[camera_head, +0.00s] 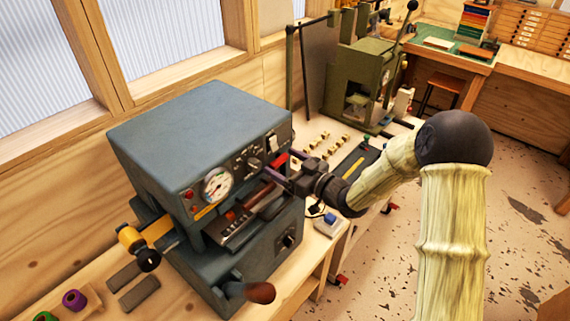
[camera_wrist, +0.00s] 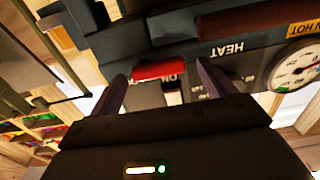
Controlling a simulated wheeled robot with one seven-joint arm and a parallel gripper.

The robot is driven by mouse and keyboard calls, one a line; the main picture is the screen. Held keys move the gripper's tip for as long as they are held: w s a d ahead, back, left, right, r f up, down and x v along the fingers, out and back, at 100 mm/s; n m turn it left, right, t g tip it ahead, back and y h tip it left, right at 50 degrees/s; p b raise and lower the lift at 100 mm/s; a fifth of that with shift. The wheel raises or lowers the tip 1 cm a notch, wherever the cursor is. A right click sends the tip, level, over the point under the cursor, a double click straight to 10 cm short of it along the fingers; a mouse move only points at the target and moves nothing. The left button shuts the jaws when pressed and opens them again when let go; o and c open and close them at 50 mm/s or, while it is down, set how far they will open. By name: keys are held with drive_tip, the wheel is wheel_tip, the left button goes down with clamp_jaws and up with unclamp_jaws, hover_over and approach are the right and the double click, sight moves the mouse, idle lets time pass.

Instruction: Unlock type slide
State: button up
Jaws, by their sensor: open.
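The blue-grey foil machine (camera_head: 200,115) stands on the bench. Its front panel has a dial gauge (camera_head: 216,186), which also shows in the wrist view (camera_wrist: 298,66). A small red lever (camera_head: 279,162) sits at the panel's right end; in the wrist view the red lever (camera_wrist: 158,71) lies between my fingers. My gripper (camera_head: 283,173) is open at that corner, one finger on each side of the lever; contact cannot be told. A dark slide-like part (camera_head: 237,230) shows in the opening below the panel, partly shadowed. Which part is the type slide's lock is not labelled.
A white rocker switch (camera_wrist: 172,93) is close to my fingers. A brown wooden knob (camera_head: 261,292) sticks out low in front. A yellow bar (camera_head: 152,234) projects at the machine's left. A green press (camera_head: 360,80) stands behind on the bench.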

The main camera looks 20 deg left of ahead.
drive_tip(key=b+v, duration=0.4)
drive_tip(key=v, duration=1.2)
drive_tip(key=shift+s+d+b, duration=0.2)
drive_tip(key=shift+d+b, duration=0.1)
drive_tip(key=shift+d, duration=0.05)
drive_tip(key=shift+w+a+f, duration=0.1)
